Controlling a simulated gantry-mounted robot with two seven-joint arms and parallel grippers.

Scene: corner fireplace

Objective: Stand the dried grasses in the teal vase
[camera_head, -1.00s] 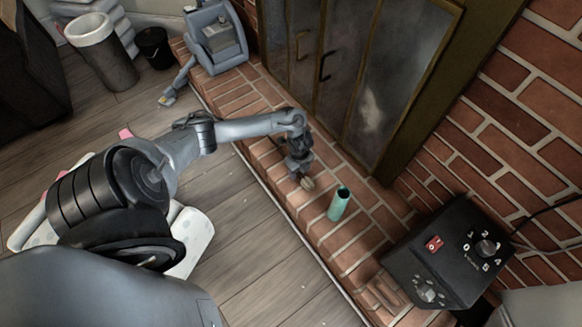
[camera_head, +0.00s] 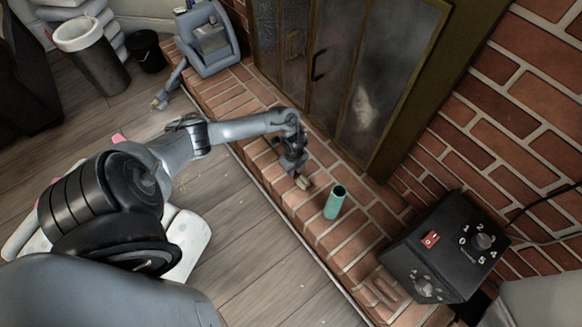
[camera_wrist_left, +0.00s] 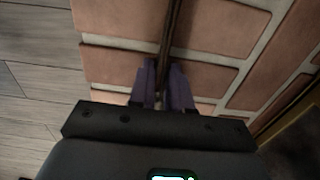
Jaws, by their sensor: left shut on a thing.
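The teal vase (camera_head: 335,203) stands upright and open-topped on the brick hearth in the head view. My left gripper (camera_head: 296,167) is just to the left of it, over the hearth. A small tan tip of the dried grasses (camera_head: 303,183) shows just below the gripper, beside the vase and apart from it in the picture. In the left wrist view, the fingers (camera_wrist_left: 162,88) are shut on a thin brown stem (camera_wrist_left: 168,40) of the grasses. Most of the bundle is hidden. The vase is not in the left wrist view. My right gripper is not in view.
A black box with dials (camera_head: 450,250) stands right of the vase. Glass fireplace doors (camera_head: 350,80) rise behind the hearth. Hearth bricks around the vase are clear.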

